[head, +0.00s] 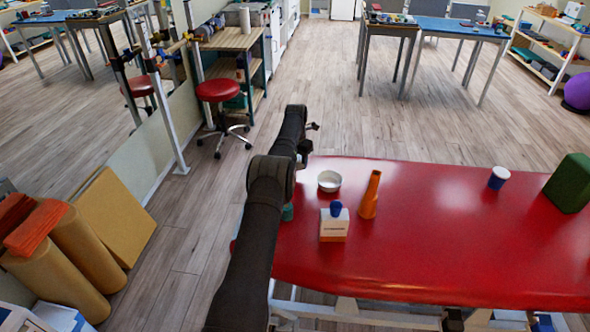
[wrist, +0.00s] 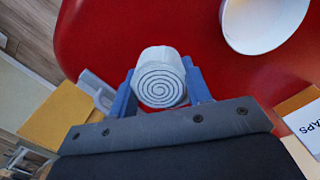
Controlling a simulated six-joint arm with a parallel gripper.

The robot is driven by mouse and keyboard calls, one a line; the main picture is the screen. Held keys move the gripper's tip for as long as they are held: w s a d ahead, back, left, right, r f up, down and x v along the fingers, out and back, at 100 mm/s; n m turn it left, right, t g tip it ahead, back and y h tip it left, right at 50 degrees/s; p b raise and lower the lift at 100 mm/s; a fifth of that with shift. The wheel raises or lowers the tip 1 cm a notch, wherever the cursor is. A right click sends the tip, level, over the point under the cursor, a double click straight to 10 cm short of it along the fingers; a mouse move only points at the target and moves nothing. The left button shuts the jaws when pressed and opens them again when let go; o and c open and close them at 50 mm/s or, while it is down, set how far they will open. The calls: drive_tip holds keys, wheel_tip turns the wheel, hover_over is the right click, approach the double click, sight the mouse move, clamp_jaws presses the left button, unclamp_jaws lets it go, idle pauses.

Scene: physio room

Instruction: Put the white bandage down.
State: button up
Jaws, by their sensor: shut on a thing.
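The white bandage (wrist: 160,82) is a roll with a grey spiral on its end face, seen in the wrist view. My gripper (wrist: 159,70) has its two blue fingers on either side of the roll and is shut on it. Behind the roll in that view is the red top of the treatment table (wrist: 100,32), near its rounded end. I cannot tell whether the roll touches the top. In the head view the red table (head: 440,250) shows, but my arm hides the bandage and the fingers.
A white bowl (head: 329,181), an orange cone (head: 369,197) and a white-and-orange box (head: 334,228) with a blue object on it stand near my arm. A blue-and-white cup (head: 498,179) and green block (head: 571,184) are farther right. The table's middle and front right are clear.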

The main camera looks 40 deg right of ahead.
drive_tip(key=shift+w+a+f, duration=0.25)
drive_tip(key=shift+w+f, duration=0.15)
drive_tip(key=shift+w, duration=0.2)
drive_tip(key=shift+f, duration=2)
drive_tip(key=shift+f, duration=0.2)
drive_tip(key=o, duration=1)
drive_tip(key=shift+r, duration=0.1)
drive_tip(key=r, duration=1.2)
drive_tip(key=shift+s+a+r, duration=0.1)
drive_tip(key=shift+s+a, duration=0.05)
drive_tip(key=shift+a, duration=0.2)
